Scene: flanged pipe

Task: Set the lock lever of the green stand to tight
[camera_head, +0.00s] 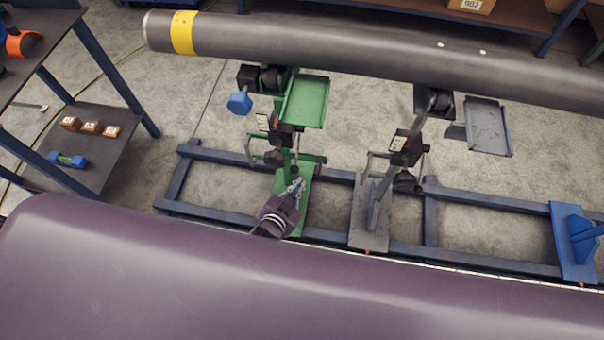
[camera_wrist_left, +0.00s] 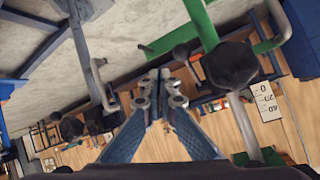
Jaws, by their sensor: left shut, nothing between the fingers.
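The green stand (camera_head: 308,100) stands on the blue floor frame, under the grey pipe (camera_head: 330,58). A black knob (camera_head: 274,157) sits low on the post; a black knob (camera_wrist_left: 232,65) beside green bars shows large in the left wrist view. I cannot tell for certain which part is the lock lever or how it is set. My left gripper (camera_head: 297,187) is shut and empty, just in front of the stand's lower post. Its fingertips (camera_wrist_left: 163,88) appear apart from the knob. My right gripper is out of view.
A grey stand (camera_head: 370,215) is to the right, with a blue bracket (camera_head: 573,240) farther right on the frame (camera_head: 480,199). A shelf (camera_head: 110,150) with small boxes is at the left. My purple body fills the foreground.

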